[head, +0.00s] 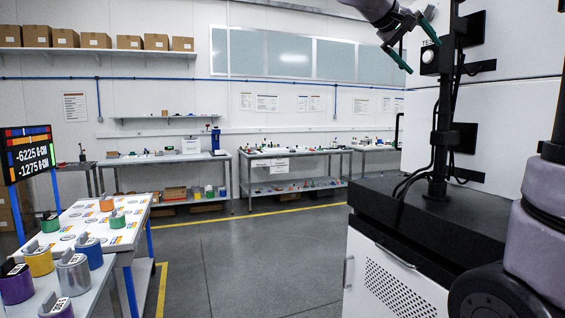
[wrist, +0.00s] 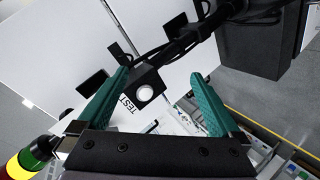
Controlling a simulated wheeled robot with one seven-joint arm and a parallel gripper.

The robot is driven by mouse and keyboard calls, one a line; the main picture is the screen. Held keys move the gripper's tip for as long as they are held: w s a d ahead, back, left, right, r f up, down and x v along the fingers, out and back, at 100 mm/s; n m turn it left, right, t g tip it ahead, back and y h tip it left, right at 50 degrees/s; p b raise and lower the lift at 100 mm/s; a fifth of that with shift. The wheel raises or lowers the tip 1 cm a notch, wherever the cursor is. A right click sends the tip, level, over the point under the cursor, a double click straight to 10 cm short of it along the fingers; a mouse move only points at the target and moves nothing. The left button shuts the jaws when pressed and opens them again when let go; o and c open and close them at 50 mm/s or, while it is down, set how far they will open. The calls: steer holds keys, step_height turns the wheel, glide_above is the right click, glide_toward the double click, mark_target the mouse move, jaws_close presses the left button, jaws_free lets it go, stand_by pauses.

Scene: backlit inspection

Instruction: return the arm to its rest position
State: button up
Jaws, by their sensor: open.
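My gripper (head: 412,45) is raised at the upper right of the head view, with its two green fingers spread apart and nothing between them. In the wrist view my gripper (wrist: 160,98) also shows open and empty. Beyond the fingers is a black box with a round white button (wrist: 145,93), next to the word TEST on a white panel. The same button shows in the head view (head: 429,56), just right of my gripper. I cannot tell the exact gap between the fingers and the box.
A black post (head: 441,120) with cables stands on a dark-topped white cabinet (head: 385,275) at right. A table (head: 75,232) with several coloured cylinders is at left. Benches (head: 180,158) line the back wall. The grey floor between is clear. A red-yellow-green stack light (wrist: 28,160) shows in the wrist view.

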steer(key=s+a+f+m+y, duration=0.1)
steer(key=s+a+f+y, duration=0.2)
steer(key=f, duration=0.5)
steer(key=s+a+f+t+y, duration=0.1)
steer(key=s+a+f+y, duration=0.2)
steer(key=s+f+y, duration=0.2)
steer(key=s+a+f+m+y, duration=0.1)
steer(key=s+a+f+y, duration=0.3)
steer(key=s+f, duration=0.5)
step_height(320, 180, down, 2)
steer(key=shift+f+m+y, duration=0.2)
steer(key=shift+m+y, duration=0.1)
steer(key=shift+y, duration=0.3)
